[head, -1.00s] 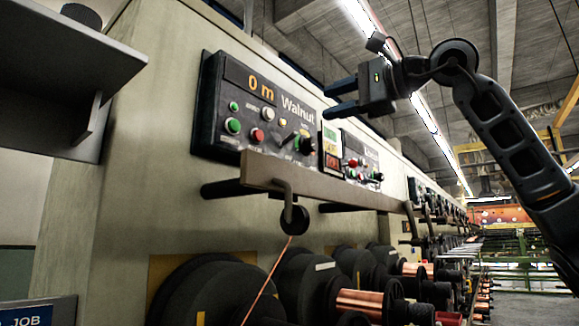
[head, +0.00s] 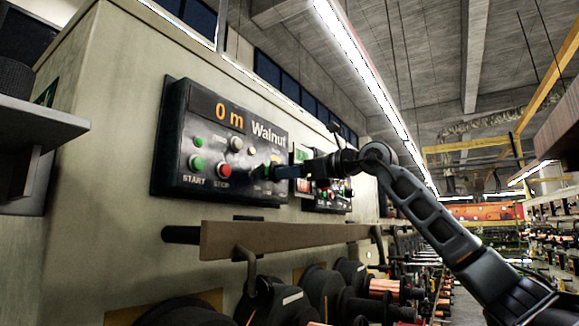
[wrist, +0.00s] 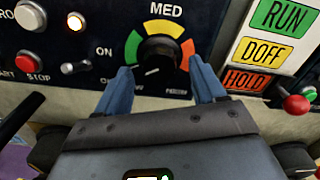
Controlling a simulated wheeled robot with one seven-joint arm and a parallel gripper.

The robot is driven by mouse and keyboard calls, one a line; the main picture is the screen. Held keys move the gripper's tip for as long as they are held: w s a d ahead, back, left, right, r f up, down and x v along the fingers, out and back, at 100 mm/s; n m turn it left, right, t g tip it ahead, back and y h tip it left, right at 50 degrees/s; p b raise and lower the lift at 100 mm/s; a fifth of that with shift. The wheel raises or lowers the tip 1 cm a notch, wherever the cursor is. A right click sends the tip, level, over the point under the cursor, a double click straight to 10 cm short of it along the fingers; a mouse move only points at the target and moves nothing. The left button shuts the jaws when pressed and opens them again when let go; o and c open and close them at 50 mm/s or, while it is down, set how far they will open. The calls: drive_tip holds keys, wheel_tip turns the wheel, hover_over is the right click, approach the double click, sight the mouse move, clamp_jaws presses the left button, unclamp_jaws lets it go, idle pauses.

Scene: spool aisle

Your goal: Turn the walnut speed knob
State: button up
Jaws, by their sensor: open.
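The Walnut panel (head: 172,150) is a dark box on the beige machine wall, with an orange "0 m" display. Its speed knob (wrist: 158,50) is black and round, with a green, yellow and orange dial around it and "MED" above. My gripper (wrist: 160,66) is open, with one blue finger on each side of the knob's lower part. I cannot tell whether the fingers touch it. In the head view my gripper (head: 268,172) is at the panel's lower right and hides the knob.
Green start (head: 197,163) and red stop (head: 223,170) buttons sit left of the knob. An on switch (wrist: 75,67) is close to the left finger. RUN, DOFF and HOLD labels (wrist: 262,50) are on the right. A long bar (head: 290,238) runs below the panel.

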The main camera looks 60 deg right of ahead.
drive_tip(key=shift+w, duration=0.7)
drive_tip(key=c, duration=1.1)
drive_tip(key=shift+o, duration=0.2)
